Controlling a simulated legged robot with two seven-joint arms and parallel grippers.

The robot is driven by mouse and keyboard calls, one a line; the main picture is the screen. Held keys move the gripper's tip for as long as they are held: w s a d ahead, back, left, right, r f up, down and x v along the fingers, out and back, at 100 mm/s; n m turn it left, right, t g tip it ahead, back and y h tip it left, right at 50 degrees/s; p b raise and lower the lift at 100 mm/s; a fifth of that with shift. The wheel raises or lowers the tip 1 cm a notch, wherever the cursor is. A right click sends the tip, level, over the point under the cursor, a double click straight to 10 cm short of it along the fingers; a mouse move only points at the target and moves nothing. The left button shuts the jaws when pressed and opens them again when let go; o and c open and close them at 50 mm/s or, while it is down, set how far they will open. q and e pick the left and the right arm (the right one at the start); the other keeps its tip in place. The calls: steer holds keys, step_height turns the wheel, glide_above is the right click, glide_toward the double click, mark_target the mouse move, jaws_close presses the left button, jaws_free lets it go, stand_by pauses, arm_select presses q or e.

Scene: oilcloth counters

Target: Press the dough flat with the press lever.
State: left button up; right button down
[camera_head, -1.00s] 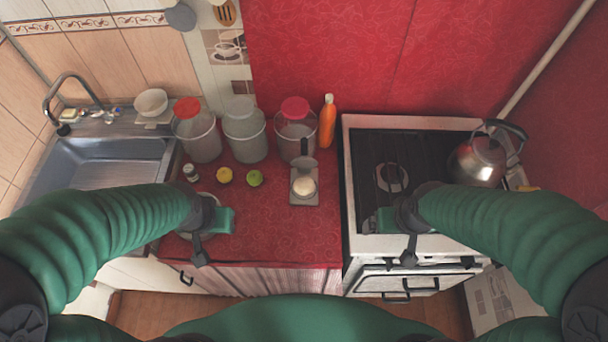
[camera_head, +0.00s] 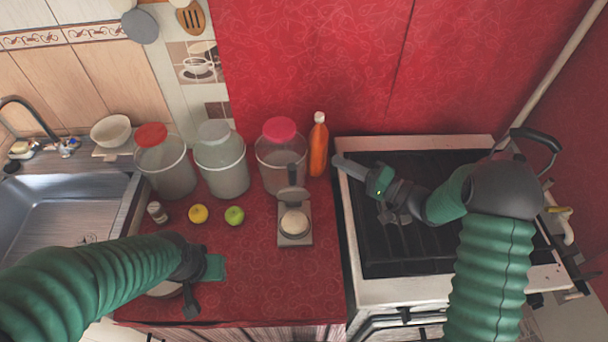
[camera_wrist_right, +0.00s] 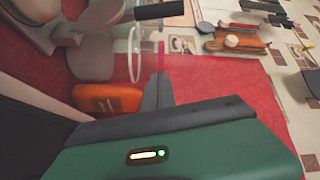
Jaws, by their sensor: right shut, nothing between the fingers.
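The dough press (camera_head: 283,238) stands on the red counter, just left of the stove. A pale round piece of dough (camera_head: 294,222) lies on its lower plate. The press is open, with its upper plate raised behind the dough and its dark lever (camera_head: 291,174) pointing up. My right gripper (camera_head: 340,161) is shut and empty over the stove's back left edge, right of the lever and apart from it. Its grey fingers (camera_wrist_right: 157,92) show closed in the wrist view. My left gripper (camera_head: 208,270) is low over the front left of the counter; its jaws cannot be made out.
An orange bottle (camera_head: 318,145) stands close behind my right fingertips. Several lidded jars, including a red-lidded one (camera_head: 170,170), line the back. A lemon (camera_head: 198,214) and a lime (camera_head: 234,216) lie left of the press. A kettle handle (camera_head: 545,140) shows behind my right arm.

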mark_target(293, 185)
steer(key=shift+g+y, duration=0.5)
steer(key=shift+y, duration=0.4)
steer(key=a, duration=0.3)
steer(key=s+a, duration=0.1)
steer(key=a, duration=0.2)
steer(key=a+p, duration=0.1)
steer(key=a, duration=0.3)
steer(key=shift+s+r, duration=0.2)
steer(key=shift+r, duration=0.1)
arm_select(q)
steer(key=shift+s+r, duration=0.35)
steer(key=shift+r, duration=0.1)
